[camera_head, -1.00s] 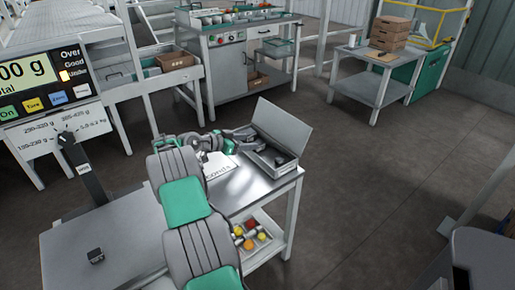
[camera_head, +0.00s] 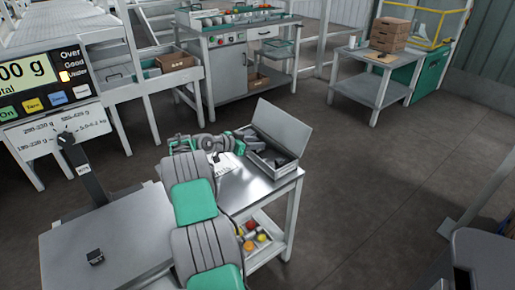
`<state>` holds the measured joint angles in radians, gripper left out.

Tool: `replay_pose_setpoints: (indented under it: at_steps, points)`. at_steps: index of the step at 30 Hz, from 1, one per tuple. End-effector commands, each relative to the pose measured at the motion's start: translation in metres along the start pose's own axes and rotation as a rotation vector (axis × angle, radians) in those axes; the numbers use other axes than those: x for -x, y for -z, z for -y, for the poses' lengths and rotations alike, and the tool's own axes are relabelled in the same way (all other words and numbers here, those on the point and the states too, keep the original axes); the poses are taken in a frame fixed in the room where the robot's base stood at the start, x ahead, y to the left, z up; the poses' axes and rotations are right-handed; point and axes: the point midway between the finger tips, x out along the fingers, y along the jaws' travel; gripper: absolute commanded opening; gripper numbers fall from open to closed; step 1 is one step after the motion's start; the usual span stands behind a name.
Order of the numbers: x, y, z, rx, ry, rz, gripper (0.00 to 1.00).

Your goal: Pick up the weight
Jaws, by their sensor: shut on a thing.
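An open grey case (camera_head: 290,177) with its lid (camera_head: 283,125) raised stands on the metal table to the right of my arm. My gripper (camera_head: 266,153) reaches into the case from the left, its jaws down between the walls. It is shut on the weight, which is small, dark and mostly hidden by the fingers and the case wall. Dark shapes (camera_head: 283,161) show inside the case beside the fingers; I cannot tell them apart clearly.
Tomatoes sit on the shelf below.

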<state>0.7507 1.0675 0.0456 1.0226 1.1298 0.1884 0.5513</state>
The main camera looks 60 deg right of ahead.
Motion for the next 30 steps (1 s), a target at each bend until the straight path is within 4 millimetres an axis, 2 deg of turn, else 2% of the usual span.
replay_pose_setpoints:
  at_steps: [1, 7, 30]
  points:
    - [0.0002, 0.0001, 0.0003, 0.0, 0.001, 0.0, 0.16]
    - [0.0003, 0.0001, 0.0005, 0.0, 0.001, 0.0, 0.0]
    - [0.0007, 0.0001, 0.0009, 0.0, 0.002, 0.0, 0.0]
